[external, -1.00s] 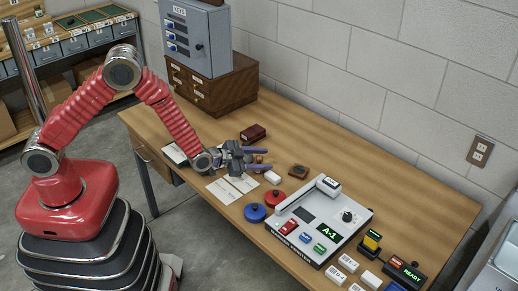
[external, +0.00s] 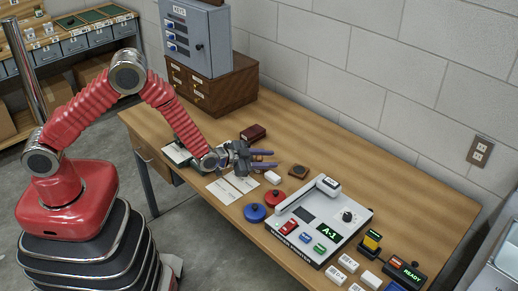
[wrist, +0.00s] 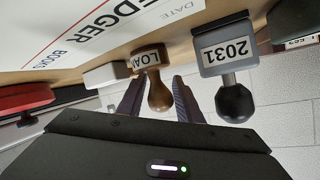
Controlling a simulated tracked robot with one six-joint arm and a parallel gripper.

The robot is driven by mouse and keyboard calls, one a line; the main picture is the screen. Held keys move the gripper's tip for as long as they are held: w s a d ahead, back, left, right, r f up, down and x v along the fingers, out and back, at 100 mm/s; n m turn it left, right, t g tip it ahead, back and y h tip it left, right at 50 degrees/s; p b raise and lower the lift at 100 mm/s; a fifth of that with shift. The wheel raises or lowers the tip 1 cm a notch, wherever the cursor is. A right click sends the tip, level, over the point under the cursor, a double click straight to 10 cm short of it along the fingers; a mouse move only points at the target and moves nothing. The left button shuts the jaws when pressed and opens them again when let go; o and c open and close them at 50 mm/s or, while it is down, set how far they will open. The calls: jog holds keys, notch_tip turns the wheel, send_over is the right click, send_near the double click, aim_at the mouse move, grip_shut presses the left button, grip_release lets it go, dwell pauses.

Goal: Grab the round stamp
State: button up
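The round stamp (wrist: 158,97) has a turned wooden handle and a round base with a label reading "LOA", partly cut off. It shows upside down in the wrist view, between the two dark fingers of my gripper (wrist: 157,98). Gaps show on both sides of the handle, so the gripper looks open and not shut on it. In the external view my gripper (external: 264,158) is low over the table by the papers; the round stamp is not clear there.
A white block (external: 272,177) lies close to the gripper. A red disc (external: 274,199) and a blue disc (external: 255,213) are in front, beside a grey machine (external: 322,236). A dark red box (external: 253,132) is behind.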

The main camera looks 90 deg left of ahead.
grip_shut()
jog(key=shift+r, duration=0.1)
notch_tip(320, 180, up, 10)
dwell(0.8)
dwell(0.5)
